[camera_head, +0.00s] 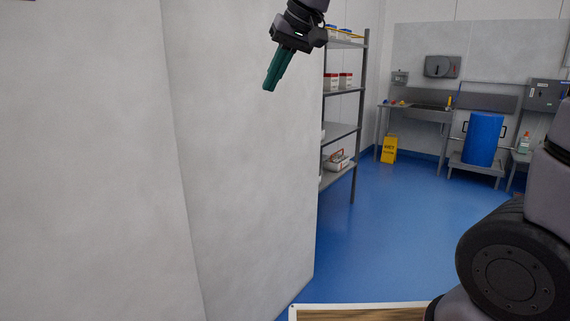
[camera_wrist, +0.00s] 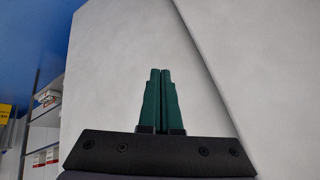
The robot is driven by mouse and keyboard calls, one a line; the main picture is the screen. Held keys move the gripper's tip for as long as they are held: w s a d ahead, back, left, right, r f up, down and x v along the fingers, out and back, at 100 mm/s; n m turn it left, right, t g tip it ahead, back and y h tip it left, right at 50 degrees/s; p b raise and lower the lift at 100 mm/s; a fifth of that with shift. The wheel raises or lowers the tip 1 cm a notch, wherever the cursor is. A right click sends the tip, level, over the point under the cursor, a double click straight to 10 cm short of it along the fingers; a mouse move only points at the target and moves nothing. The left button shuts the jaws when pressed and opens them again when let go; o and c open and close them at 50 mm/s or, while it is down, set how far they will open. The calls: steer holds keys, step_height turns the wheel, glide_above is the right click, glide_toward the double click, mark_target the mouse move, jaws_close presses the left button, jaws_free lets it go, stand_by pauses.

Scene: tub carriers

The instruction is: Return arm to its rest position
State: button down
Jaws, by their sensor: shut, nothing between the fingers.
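My gripper (camera_head: 268,87) shows at the top middle of the head view, pointing down and slightly left in front of a pale grey wall. Its teal fingers are together, with nothing between them. In the wrist view the closed fingers (camera_wrist: 161,72) point up the picture toward the same wall. I cannot tell how far they are from it. A dark part of my arm (camera_head: 515,255) fills the lower right of the head view.
The pale wall (camera_head: 245,180) fills the left. A metal shelf rack (camera_head: 357,135) with tubs stands just behind its edge. Blue floor (camera_head: 400,225) lies open to the right. A yellow sign (camera_head: 389,149), a sink bench (camera_head: 420,112) and a blue barrel (camera_head: 482,139) stand at the back.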

steer(key=s+d+f+m+t+h, duration=0.1)
steer(key=s+d+m, duration=0.1)
steer(key=d, duration=0.7)
steer(key=s+d+f+m+t+h, duration=0.1)
steer(key=s+d+m, duration=0.2)
steer(key=d, duration=0.7)
steer(key=s+d+f+m+h, duration=0.1)
steer(key=s+d+f+m, duration=0.1)
steer(key=d, duration=0.7)
steer(key=shift+s+d+m+t, duration=0.15)
steer(key=shift+s+m+t, duration=0.3)
steer(key=shift+s, duration=0.45)
